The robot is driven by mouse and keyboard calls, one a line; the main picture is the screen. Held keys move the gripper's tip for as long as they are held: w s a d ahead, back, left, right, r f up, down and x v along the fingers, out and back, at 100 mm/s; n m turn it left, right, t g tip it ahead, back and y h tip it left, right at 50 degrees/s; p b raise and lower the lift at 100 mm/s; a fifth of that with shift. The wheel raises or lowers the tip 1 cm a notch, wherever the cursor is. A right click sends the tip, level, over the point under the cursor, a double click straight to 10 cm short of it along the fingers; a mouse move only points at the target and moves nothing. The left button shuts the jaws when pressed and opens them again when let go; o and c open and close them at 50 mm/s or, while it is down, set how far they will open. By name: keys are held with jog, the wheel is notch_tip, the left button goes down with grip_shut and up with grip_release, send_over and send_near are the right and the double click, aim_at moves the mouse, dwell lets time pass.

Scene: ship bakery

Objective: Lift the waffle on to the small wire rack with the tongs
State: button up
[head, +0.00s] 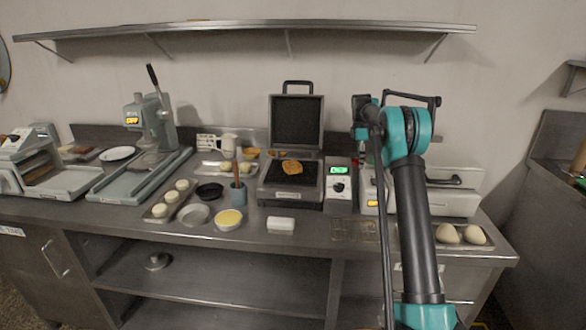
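A golden-brown waffle (291,167) lies on the lower plate of the open waffle iron (290,198), whose lid stands upright behind it. The small wire rack (340,230) lies near the counter's front edge, right of the iron, and looks empty. I cannot pick out the tongs for sure. My arm rises at the right and bends at a teal joint; its far end is by the control box. The fingers of my gripper cannot be made out, so its opening and any hold are hidden.
A green-lit control box (339,187) stands right of the iron. A white block (281,223) lies in front. A utensil pot (238,193), bowls and a dough tray (168,202) crowd the left. A tray with pale loaves (474,235) is at right. A long shelf (250,30) hangs above.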

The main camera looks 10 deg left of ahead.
jog(key=c, duration=0.4)
jog(key=shift+o, duration=0.2)
notch_tip(320, 180, up, 12)
dwell(0.5)
